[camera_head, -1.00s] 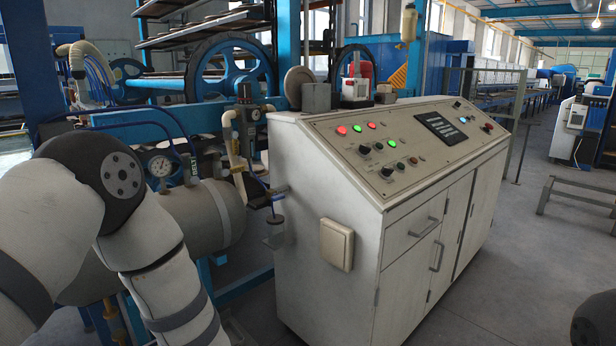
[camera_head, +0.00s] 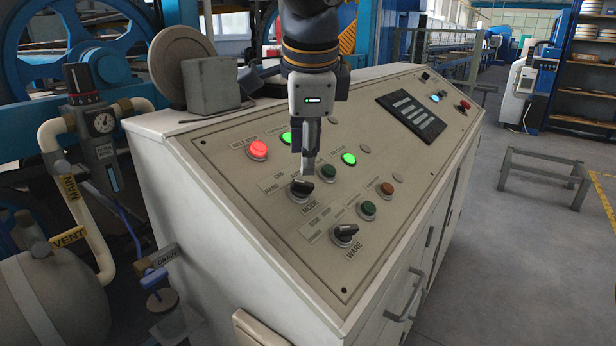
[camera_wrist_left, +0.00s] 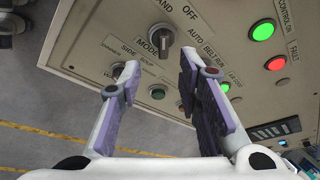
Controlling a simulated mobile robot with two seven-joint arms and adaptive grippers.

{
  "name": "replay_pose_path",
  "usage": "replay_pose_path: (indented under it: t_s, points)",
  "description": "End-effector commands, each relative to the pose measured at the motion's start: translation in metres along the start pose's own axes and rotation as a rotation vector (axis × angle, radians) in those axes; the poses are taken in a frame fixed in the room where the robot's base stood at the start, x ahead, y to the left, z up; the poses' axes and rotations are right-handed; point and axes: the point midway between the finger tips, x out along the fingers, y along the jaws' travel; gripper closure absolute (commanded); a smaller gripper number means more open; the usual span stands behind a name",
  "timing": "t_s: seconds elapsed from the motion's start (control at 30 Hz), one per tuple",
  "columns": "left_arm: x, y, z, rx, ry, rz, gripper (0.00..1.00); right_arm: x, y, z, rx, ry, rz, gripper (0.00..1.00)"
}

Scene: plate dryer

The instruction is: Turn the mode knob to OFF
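The mode knob (camera_head: 302,188) is a dark rotary knob on the sloped panel of the cream console (camera_head: 230,215), marked MODE with HAND, OFF and AUTO labels around it. It also shows in the left wrist view (camera_wrist_left: 161,38), beyond the fingertips and roughly between them. Its exact setting is hard to read. My left gripper (camera_head: 308,172) comes down from the top, fingertips close above the knob and partly overlapping it. In the left wrist view (camera_wrist_left: 158,72) its fingers are apart with nothing between them. Contact with the knob cannot be told. My right gripper is out of view.
The ware knob (camera_head: 345,234) sits nearer the panel's front edge, with a green button (camera_head: 368,208) beside it. A lit red button (camera_head: 257,150) and a lit green one (camera_head: 348,159) flank my gripper. A grey box (camera_head: 210,87) stands on the console's top.

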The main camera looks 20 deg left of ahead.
Motion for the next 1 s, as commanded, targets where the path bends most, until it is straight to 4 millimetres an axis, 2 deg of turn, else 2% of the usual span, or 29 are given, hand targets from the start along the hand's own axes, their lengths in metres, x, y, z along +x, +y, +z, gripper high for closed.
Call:
replay_pose_path:
  t_s: [0.03,0.1,0.3,0.63,0.77,1.0]
  points:
    - [0.016,0.001,0.001,-0.001,-0.002,0.007,0.68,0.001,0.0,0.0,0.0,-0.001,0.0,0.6]
    - [0.033,0.001,0.0,-0.001,-0.001,0.007,0.68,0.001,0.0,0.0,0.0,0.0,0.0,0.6]
    - [0.063,0.0,0.0,-0.002,0.0,0.001,0.68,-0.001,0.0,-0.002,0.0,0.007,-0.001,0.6]
    - [0.07,0.0,0.0,-0.002,0.0,0.001,0.68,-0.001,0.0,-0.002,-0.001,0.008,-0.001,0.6]
    - [0.07,0.0,0.0,-0.002,0.0,0.001,0.98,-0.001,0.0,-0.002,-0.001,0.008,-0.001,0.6]
    - [0.07,0.0,0.0,0.007,0.0,0.004,1.0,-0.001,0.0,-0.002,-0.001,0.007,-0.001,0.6]
